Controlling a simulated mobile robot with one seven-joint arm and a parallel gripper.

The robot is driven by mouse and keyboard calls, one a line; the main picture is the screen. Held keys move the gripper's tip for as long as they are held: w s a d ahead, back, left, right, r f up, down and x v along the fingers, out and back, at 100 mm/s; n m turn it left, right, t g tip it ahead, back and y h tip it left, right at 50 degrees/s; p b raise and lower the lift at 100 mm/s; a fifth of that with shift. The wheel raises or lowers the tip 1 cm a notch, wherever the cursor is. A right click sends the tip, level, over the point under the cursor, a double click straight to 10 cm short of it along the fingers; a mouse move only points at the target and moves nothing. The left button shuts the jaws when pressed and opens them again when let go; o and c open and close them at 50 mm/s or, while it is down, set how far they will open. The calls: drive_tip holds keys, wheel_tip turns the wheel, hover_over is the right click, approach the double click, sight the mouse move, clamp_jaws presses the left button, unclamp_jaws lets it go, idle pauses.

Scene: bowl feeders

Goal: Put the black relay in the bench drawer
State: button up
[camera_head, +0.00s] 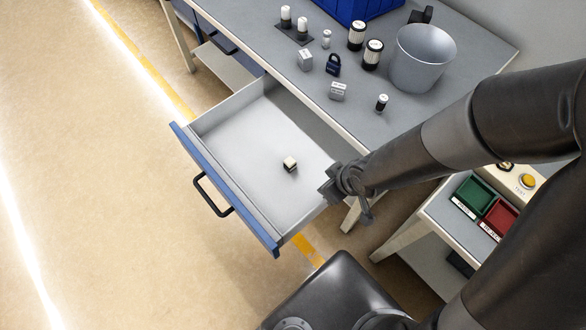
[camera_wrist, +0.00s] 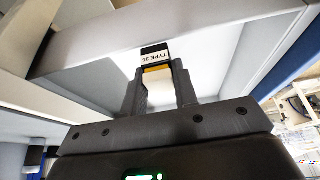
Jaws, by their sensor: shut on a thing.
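In the wrist view, my gripper (camera_wrist: 158,82) is shut on a small block, the black relay (camera_wrist: 154,53), with a black end, a white label reading "TYPE 35" and an orange-yellow part at the fingers. The bench drawer (camera_head: 236,106) is pulled out, with a grey inside and a blue front. In the head view, my gripper (camera_head: 328,188) is at the drawer's right side, its fingertips hard to make out. A small cream-and-black block (camera_head: 290,163) shows against the drawer floor, left of the gripper. I cannot tell whether it is the same block.
The bench top (camera_head: 405,115) holds a grey bucket (camera_head: 422,58), a blue bin (camera_head: 352,8), a padlock (camera_head: 333,66) and several small parts. A side table at right carries a green tray (camera_head: 473,195) and a red tray (camera_head: 500,217). Most of the drawer floor is clear.

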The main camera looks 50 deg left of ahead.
drive_tip(key=shift+s+a+f, duration=0.95)
drive_tip(key=shift+s+a, duration=0.05)
drive_tip(key=shift+a, duration=0.25)
drive_tip(key=shift+s+a+f, duration=0.95)
drive_tip(key=shift+a+f, duration=0.05)
drive_tip(key=shift+a, duration=0.25)
drive_tip(key=shift+s+a+f, duration=0.95)
drive_tip(key=shift+s+a, duration=0.05)
drive_tip(key=shift+a, duration=0.25)
drive_tip(key=shift+f, duration=2)
drive_tip(key=o, duration=1)
drive_tip(key=shift+f, duration=0.1)
drive_tip(key=shift+v, duration=6.1)
drive_tip(key=shift+a, duration=0.1)
